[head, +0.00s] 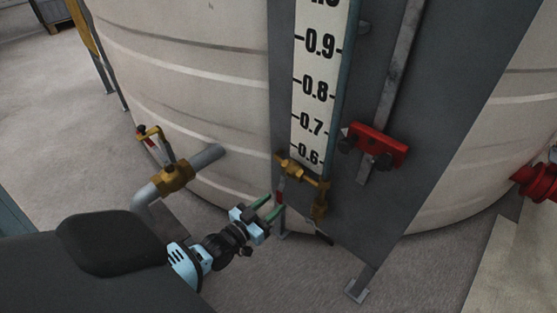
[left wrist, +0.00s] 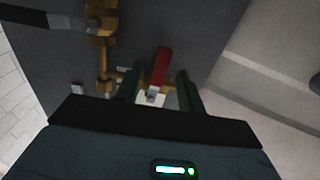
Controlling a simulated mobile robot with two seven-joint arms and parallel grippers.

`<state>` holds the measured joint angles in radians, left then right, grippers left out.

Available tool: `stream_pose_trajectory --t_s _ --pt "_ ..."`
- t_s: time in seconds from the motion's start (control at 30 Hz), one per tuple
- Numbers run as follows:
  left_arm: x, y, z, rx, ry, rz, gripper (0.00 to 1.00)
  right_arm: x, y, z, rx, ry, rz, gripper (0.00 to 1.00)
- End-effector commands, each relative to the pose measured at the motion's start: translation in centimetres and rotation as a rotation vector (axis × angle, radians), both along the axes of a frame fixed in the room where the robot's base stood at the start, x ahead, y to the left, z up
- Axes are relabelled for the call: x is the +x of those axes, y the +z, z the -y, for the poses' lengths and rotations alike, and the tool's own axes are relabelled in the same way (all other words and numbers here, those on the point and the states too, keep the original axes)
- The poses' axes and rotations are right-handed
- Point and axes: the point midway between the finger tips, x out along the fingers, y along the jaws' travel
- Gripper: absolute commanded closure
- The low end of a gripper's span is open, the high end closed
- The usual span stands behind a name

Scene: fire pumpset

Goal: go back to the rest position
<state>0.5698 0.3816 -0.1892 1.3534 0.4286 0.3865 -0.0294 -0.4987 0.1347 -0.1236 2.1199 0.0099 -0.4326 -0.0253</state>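My left gripper (head: 273,206) reaches in from the lower left, close to the small brass valve (head: 302,172) at the foot of the level gauge. Its two green fingers are apart. In the left wrist view the open fingers (left wrist: 157,80) stand on either side of the valve's red lever (left wrist: 161,65), with a visible gap to each finger. The brass fitting (left wrist: 104,50) lies to the left in the left wrist view. My right gripper is not in view.
A large pale tank (head: 190,80) fills the background. The white gauge board (head: 318,90) stands on a dark panel with a red clamp (head: 378,147). A brass valve on a grey pipe (head: 173,178) sits left of my gripper. Open floor (head: 50,130) lies at left.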

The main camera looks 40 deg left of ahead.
Motion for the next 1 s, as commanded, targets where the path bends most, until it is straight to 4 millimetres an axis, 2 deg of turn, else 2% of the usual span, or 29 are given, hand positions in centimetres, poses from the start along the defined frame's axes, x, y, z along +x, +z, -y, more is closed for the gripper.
stream_pose_trajectory --t_s 0.03,0.2,0.53,0.83,0.93,1.0 --pt "-0.7 0.1 -0.1 0.0 0.0 -0.001 0.61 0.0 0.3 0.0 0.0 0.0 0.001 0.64" --pt "-1.9 0.0 -0.1 0.0 -0.001 0.0 0.61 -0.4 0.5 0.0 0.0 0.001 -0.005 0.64" --pt "-2.1 0.0 -0.1 0.0 -0.001 0.0 0.61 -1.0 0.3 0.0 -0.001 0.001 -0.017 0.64" --pt "-2.2 -0.2 0.0 0.0 -0.002 -0.005 0.61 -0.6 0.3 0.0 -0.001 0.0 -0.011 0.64" --pt "-3.7 -1.3 0.8 -0.001 -0.014 -0.044 0.61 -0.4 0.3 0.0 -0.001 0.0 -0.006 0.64" --pt "-5.8 -2.7 2.1 -0.001 -0.03 -0.102 0.61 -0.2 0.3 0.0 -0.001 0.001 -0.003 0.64"
